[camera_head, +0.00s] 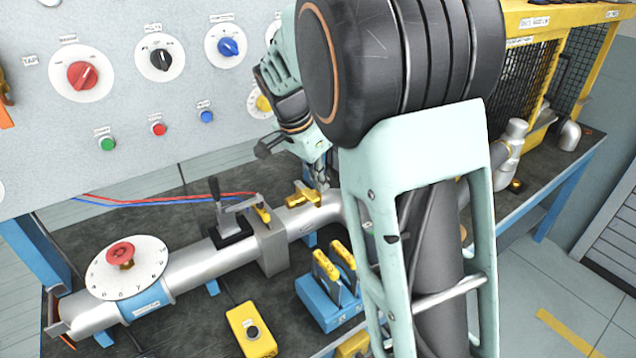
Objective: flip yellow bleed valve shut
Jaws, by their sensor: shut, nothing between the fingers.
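A yellow valve handle (303,197) sits on top of the silver pipe (190,268), right of the grey flange block. It looks like the bleed valve; its exact angle to the pipe is hard to tell. My gripper (322,184) is shut and empty, pointing down just right of the handle. Whether the fingertips touch the handle cannot be told. My arm covers the pipe's right part.
A black-handled lever (215,195) with a yellow tip stands left of the valve. A blue block with yellow levers (330,300) and a yellow button box (252,331) are in front. A dial panel (120,110) rises behind. A yellow cage (560,60) stands right.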

